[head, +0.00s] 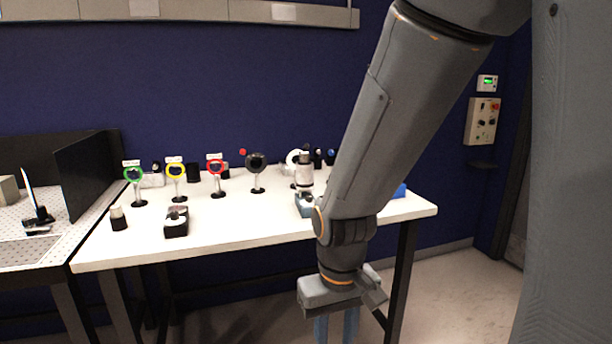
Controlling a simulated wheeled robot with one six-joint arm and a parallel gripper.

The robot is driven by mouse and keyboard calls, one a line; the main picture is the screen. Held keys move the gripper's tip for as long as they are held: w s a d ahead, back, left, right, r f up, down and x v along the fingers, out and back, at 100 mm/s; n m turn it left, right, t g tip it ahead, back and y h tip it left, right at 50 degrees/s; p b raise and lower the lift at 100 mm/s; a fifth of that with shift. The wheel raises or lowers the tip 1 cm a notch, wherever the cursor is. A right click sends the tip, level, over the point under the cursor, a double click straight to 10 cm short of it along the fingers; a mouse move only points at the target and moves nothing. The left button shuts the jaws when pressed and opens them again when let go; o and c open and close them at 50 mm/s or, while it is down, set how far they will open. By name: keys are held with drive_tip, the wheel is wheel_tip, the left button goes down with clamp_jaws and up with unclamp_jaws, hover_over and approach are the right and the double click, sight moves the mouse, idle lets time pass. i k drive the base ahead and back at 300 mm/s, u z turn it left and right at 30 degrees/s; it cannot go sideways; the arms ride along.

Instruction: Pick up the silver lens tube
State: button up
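A silver-white cylinder (305,170) with a darker top, which looks like the silver lens tube, stands upright toward the right of the white table (260,215). It is just behind a small grey-blue block, close to the left edge of my arm. My gripper (336,328) hangs low in front of the table's front edge, below the tabletop and well apart from the tube. Its two bluish fingers point down with a gap between them, and nothing shows between them. The fingertips are cut off by the bottom of the picture.
Green (133,174), yellow (176,170) and red (215,167) ring mounts and a black disc mount (256,163) stand along the table. A dark clamp block (176,221) and a small black-and-pale cylinder (118,217) sit in front. My arm hides part of the table's right side.

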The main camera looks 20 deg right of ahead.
sight(304, 174)
drive_tip(key=k, duration=0.6)
drive_tip(key=u, duration=0.85)
drive_tip(key=i, duration=1.05)
drive_tip(key=z, duration=0.45)
drive_tip(key=i, duration=0.6)
drive_tip(key=z, duration=0.55)
